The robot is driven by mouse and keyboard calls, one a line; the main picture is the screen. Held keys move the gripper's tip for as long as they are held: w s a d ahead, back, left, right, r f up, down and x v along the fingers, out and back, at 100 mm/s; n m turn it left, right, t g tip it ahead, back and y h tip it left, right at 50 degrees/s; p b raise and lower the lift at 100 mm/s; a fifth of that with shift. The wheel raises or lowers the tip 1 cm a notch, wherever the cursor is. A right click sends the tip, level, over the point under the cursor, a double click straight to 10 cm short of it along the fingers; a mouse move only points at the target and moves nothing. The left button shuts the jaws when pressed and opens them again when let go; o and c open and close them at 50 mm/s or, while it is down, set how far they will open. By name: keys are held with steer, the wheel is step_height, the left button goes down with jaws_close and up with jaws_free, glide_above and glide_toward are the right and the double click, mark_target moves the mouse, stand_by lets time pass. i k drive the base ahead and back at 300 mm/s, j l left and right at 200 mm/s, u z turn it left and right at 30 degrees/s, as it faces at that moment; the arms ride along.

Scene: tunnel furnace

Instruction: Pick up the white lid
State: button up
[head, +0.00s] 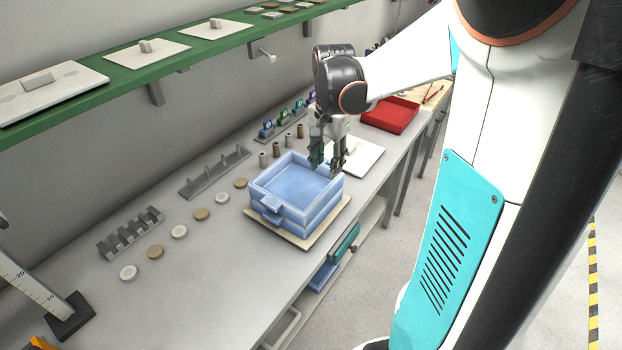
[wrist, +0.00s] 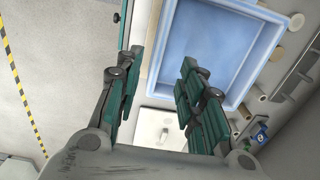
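A flat white lid (head: 361,156) lies on the bench just behind the blue tray stack. It is partly hidden by my gripper in the head view. In the wrist view the lid (wrist: 152,126) shows between the finger bases, with a small knob on it. My gripper (head: 327,166) points down at the rear right corner of the blue trays, in front of the lid. Its fingers (wrist: 161,60) are spread apart with nothing between them. I cannot tell whether they touch the tray rim.
The stacked blue trays (head: 273,215) stand on a pale board (head: 260,230). A red tray (head: 390,116) lies farther back. Several small discs and a grey rack (head: 130,233) lie on the left. A green shelf (head: 190,58) along the wall holds more white knobbed plates (head: 147,52).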

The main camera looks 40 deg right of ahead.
mark_target(362, 154)
steer(key=i+l, duration=0.1)
steer(key=l, duration=0.3)
steer(key=i+l, duration=0.1)
steer(key=l, duration=0.3)
steer(key=i+l, duration=0.1)
steer(key=l, duration=0.25)
steer(key=i+l, duration=0.1)
steer(key=l, duration=0.3)
